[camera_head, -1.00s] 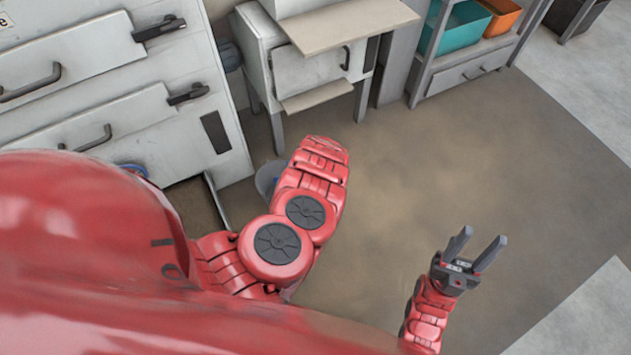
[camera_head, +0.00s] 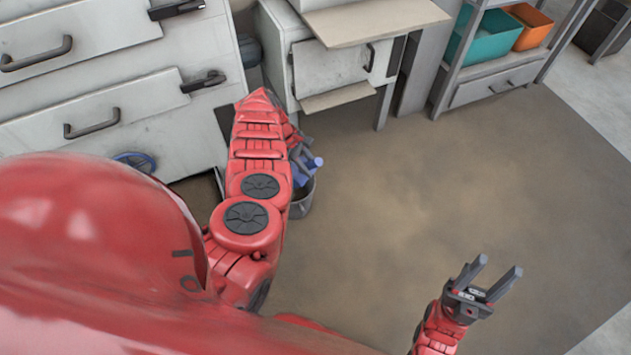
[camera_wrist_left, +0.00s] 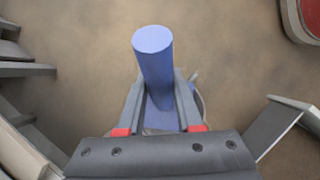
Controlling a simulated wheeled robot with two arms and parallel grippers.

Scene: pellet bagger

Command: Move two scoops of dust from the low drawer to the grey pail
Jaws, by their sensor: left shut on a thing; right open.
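My left gripper (camera_head: 301,163) is shut on a blue scoop (camera_head: 315,163), at the grey pail (camera_head: 303,205) on the floor. In the left wrist view the scoop's round blue handle (camera_wrist_left: 154,55) stands up between the fingers (camera_wrist_left: 160,92). The scoop's bowl is mostly hidden, and I cannot tell whether it holds dust. The pail's rim shows partly behind the fingers in the wrist view (camera_wrist_left: 201,104). The low drawer (camera_head: 219,184) is mostly hidden behind my left arm; only an edge shows. My right gripper (camera_head: 485,280) is open and empty over the bare floor.
A white cabinet with closed drawers (camera_head: 110,85) stands at the left, with a round blue thing (camera_head: 135,160) low on its front. A rack with teal (camera_head: 485,35) and orange bins (camera_head: 530,27) is at the back. The right floor is clear.

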